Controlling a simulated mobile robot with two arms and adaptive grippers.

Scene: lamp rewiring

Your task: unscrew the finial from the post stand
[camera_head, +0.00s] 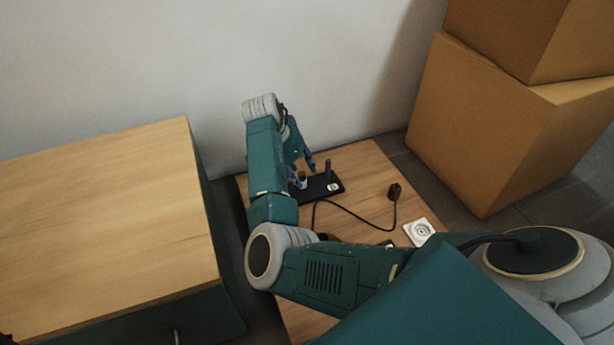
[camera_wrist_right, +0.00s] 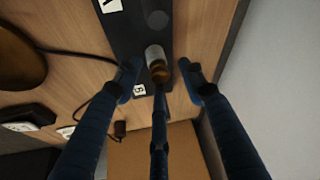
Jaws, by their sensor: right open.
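The post stand is a black strip-shaped base (camera_head: 316,190) on the low wooden table, and it also shows in the right wrist view (camera_wrist_right: 126,40). A short pale post (camera_wrist_right: 154,56) with a brass-brown end piece, which looks like the finial (camera_wrist_right: 160,73), stands on it. The finial also shows small in the head view (camera_head: 302,175). My right gripper (camera_head: 303,172) is open around this post and finial. In the wrist view its fingertips (camera_wrist_right: 159,72) are on either side, with visible gaps, and a third finger is close below the finial. My left gripper is not in view.
A dark post (camera_head: 328,168) stands on the same base, beside a white label (camera_head: 334,187). A black cord (camera_head: 350,211) runs to a plug (camera_head: 394,191). A white socket (camera_head: 419,231) lies near the table's right edge. Cardboard boxes (camera_head: 480,130) stand right, a wooden cabinet (camera_head: 100,220) left.

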